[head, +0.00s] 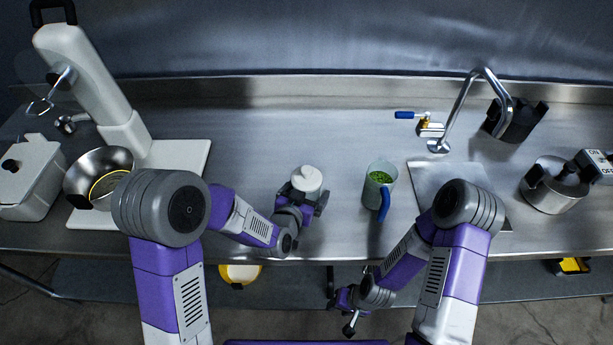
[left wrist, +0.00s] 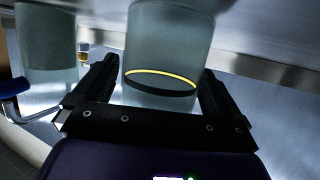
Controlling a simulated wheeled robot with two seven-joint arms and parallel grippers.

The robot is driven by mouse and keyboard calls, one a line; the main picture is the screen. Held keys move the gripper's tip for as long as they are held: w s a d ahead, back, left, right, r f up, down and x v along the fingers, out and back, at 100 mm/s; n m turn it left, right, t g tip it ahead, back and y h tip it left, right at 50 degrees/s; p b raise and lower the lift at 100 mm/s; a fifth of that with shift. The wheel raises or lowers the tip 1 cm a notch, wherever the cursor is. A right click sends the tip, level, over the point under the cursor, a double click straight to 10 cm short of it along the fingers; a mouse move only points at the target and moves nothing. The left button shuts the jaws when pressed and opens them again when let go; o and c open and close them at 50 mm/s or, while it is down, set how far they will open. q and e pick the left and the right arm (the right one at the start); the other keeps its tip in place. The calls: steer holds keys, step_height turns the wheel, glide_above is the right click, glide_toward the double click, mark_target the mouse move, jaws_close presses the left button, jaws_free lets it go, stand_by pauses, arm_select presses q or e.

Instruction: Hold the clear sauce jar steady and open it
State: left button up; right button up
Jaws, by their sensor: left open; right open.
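The clear sauce jar (head: 307,180) stands on the steel counter with a white lid on top. In the left wrist view the jar (left wrist: 168,40) is pale and see-through, with a yellow and black band low on it; its top is out of frame. My left gripper (head: 304,198) is open at the jar's near side, with a finger on either side of it in the left wrist view (left wrist: 163,92). I cannot tell whether the fingers touch it. My right gripper (head: 340,307) is open and empty, off the counter's front edge, well apart from the jar.
A clear pitcher (head: 370,192) with green contents and a blue handle stands just right of the jar. A stand mixer (head: 88,75) with a metal bowl is at left. A faucet (head: 470,100), a sink and a pot (head: 553,195) are at right. The counter behind the jar is clear.

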arm_select(q)
steer(key=shift+f, duration=0.25)
steer(key=shift+r+b, duration=0.2)
steer(key=shift+b, duration=0.2)
steer(key=c, duration=0.8)
stand_by(0.6)
